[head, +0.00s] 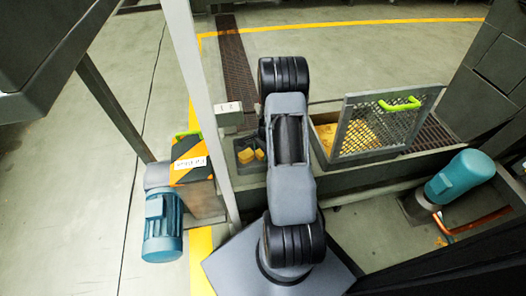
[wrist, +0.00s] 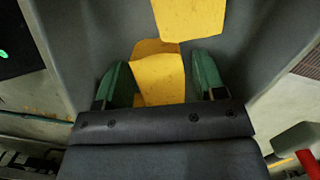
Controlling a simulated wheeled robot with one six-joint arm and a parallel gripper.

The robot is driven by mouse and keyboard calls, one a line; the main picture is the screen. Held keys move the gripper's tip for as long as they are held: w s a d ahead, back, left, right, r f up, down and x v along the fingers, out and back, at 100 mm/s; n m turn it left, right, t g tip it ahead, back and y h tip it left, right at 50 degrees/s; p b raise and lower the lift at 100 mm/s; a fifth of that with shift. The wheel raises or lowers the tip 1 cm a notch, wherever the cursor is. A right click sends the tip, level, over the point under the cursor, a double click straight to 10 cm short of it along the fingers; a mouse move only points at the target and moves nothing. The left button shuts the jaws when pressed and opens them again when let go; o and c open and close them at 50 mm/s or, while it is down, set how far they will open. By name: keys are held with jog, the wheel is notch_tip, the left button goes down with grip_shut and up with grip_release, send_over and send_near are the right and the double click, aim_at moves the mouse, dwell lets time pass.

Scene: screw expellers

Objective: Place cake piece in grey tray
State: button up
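In the wrist view my gripper (wrist: 163,75) points down into a dark grey tray (wrist: 75,45) with its two green fingers apart. A yellow cake piece (wrist: 158,78) lies between the fingers, close to the left one, with a small gap at the right one. A second yellow piece (wrist: 190,18) lies beyond the fingertips. In the head view the dark grey tray (head: 241,167) stands left of my arm with small yellow pieces (head: 250,155) in it.
Right of my arm is an open trough with yellow cake (head: 330,135) and a raised mesh lid (head: 368,130) with a green handle (head: 400,104). A teal motor (head: 460,175) stands at right, another (head: 163,225) at left. A pale post (head: 197,80) rises left of the tray.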

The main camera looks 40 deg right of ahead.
jog(key=shift+o, duration=0.3)
notch_tip(320, 180, up, 12)
jog(key=d+p, duration=0.1)
jog(key=p, duration=0.4)
jog(key=shift+d, duration=0.4)
jog(key=shift+r, duration=0.1)
